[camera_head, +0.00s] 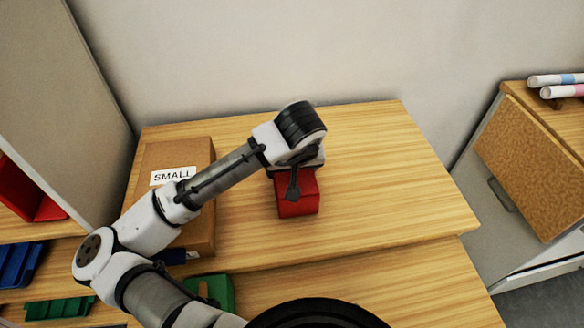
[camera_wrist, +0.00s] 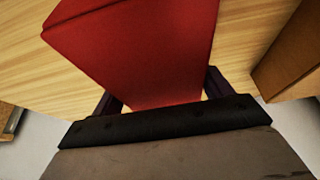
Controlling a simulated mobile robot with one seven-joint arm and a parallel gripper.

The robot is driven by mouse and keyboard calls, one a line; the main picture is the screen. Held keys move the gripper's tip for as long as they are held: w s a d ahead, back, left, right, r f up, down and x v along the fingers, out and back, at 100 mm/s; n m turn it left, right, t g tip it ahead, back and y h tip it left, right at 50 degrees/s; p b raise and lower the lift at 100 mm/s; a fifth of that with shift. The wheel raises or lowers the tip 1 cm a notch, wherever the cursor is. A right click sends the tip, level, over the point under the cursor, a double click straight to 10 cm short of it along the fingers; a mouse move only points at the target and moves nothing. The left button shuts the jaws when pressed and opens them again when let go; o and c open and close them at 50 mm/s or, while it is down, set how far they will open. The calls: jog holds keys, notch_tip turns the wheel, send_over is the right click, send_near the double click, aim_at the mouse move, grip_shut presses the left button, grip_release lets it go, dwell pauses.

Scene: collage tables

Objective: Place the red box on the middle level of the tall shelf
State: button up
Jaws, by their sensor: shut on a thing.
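The red box (camera_head: 298,204) is at my gripper (camera_head: 293,186), over the upper wooden tabletop. The box also fills the upper middle of the wrist view (camera_wrist: 140,50), between the two dark fingers of my gripper (camera_wrist: 162,92). My gripper is shut on the box. I cannot tell whether the box touches the tabletop. A tall unit with a grey side panel (camera_head: 62,75) stands at the left edge and may be the tall shelf. Only part of it shows, and its middle level cannot be made out for sure.
A brown cardboard box labelled SMALL (camera_head: 200,226) lies left on the upper tabletop (camera_head: 380,180), partly behind my arm. A green object (camera_head: 222,290) is below it. Red (camera_head: 28,195), blue (camera_head: 20,264) and green (camera_head: 60,307) bins are at left. A cabinet (camera_head: 535,160) stands right.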

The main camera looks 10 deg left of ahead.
jog(key=shift+f, duration=0.3)
jog(key=shift+f, duration=0.2)
jog(key=o, duration=1)
jog(key=shift+r, duration=0.1)
jog(key=shift+o, duration=0.2)
jog(key=shift+r, duration=0.1)
